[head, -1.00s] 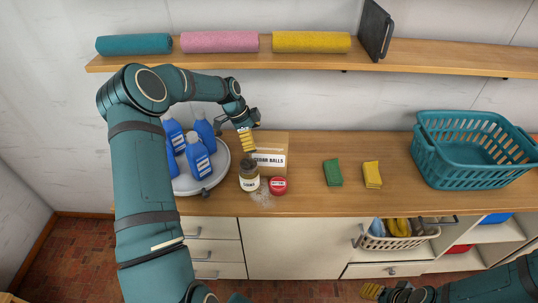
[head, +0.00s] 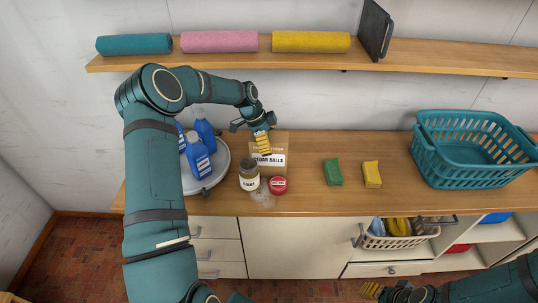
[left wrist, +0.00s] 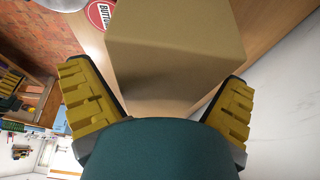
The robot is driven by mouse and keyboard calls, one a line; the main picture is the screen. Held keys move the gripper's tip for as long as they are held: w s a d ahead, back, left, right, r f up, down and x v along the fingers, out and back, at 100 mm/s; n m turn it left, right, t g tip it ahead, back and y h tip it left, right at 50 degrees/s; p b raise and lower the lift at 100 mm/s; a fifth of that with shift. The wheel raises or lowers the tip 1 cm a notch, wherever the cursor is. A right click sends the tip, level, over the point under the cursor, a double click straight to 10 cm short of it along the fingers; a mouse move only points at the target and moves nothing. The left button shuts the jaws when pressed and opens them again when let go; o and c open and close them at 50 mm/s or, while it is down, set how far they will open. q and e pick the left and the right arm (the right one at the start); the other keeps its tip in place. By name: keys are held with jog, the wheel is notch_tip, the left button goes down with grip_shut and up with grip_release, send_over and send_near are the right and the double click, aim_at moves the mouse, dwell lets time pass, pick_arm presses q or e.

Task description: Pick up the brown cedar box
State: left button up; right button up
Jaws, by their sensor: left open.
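The brown cedar box (head: 269,162), labelled "CEDAR BALLS", stands upright on the wooden counter near the back wall. My left gripper (head: 263,144) is open, with yellow finger pads, just above the box and covering part of its top in the head view. In the left wrist view the box (left wrist: 176,50) shows between and beyond the two open fingers (left wrist: 160,107), with no finger seen closed on it. My right gripper (head: 372,291) is low at the bottom right of the head view, in front of the cabinets; its jaw state is unclear.
A jar (head: 249,176) and a red-lidded button tin (head: 278,185) stand close in front of the box. Blue bottles (head: 198,158) stand on a round tray (head: 216,177) to the left. Green (head: 333,172) and yellow (head: 372,174) sponges and a teal basket (head: 473,172) lie right. A shelf (head: 430,58) overhangs behind.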

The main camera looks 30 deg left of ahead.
pick_arm(q)
jog(key=shift+f, duration=0.25)
dwell(0.3)
jog(key=c, duration=1.4)
